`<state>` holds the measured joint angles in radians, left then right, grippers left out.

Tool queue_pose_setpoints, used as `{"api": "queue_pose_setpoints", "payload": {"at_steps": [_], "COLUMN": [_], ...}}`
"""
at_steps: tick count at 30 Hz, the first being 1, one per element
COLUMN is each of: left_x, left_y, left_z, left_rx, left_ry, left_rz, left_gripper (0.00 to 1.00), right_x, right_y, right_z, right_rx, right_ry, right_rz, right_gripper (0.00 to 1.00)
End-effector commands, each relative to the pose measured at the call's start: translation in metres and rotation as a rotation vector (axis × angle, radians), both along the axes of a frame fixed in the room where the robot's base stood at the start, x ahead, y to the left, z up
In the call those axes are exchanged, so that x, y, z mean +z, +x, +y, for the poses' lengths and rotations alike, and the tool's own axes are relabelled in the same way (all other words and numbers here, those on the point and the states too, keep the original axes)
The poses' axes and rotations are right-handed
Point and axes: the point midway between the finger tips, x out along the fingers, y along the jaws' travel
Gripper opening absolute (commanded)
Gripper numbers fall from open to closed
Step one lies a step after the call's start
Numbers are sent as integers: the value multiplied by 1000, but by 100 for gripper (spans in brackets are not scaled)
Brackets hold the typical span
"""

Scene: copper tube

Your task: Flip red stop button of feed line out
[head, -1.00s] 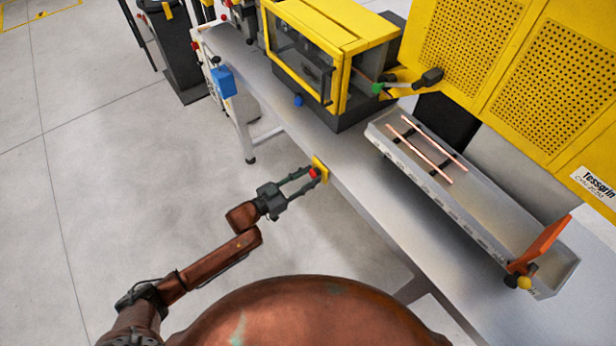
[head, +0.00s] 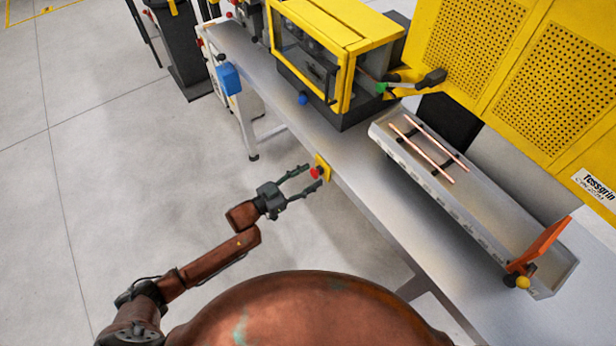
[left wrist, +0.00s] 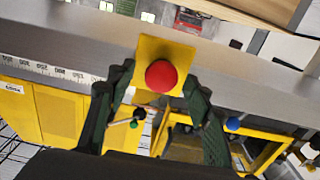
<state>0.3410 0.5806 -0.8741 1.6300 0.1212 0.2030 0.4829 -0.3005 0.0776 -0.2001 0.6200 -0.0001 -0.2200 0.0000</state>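The red stop button (head: 315,173) sits on a yellow plate (head: 324,164) at the front edge of the feed line's grey table. My left gripper (head: 313,177) is open in front of it, its two fingers spread and pointing at the plate. In the left wrist view the red button (left wrist: 161,76) shows between the fingertips of my left gripper (left wrist: 160,85), on its yellow plate (left wrist: 180,51). Nothing is held, and I cannot tell how near the fingers are to the button in depth. My right gripper is not in view.
The grey table (head: 365,195) runs diagonally, with a yellow-framed machine (head: 335,50) at its back. A grey trough (head: 500,215) holds copper tubes (head: 430,150). A blue box (head: 229,79) hangs at the table's far end. The floor left of the table is clear.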

Motion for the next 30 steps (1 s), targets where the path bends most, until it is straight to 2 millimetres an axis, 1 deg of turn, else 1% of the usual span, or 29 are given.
{"api": "queue_pose_setpoints", "payload": {"at_steps": [4,7,11,14,21,24,30], "left_x": [0,0,-1,-2,-2,-1,-1], "left_y": [0,0,-6,-16,-46,-57,-69], "left_z": [0,1,10,24,64,78,94], "left_rx": [1,1,3,3,2,2,1], "left_ry": [0,0,2,3,3,3,2], "left_rz": [0,0,0,2,2,2,1], "left_gripper": [47,47,47,47,47,47,47], "right_x": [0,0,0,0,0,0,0], "right_y": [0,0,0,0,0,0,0], "right_z": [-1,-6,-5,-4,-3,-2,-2], "right_rx": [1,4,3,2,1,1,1], "right_ry": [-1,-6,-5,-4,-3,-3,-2], "right_rz": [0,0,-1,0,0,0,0], "right_gripper": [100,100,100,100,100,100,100]}}
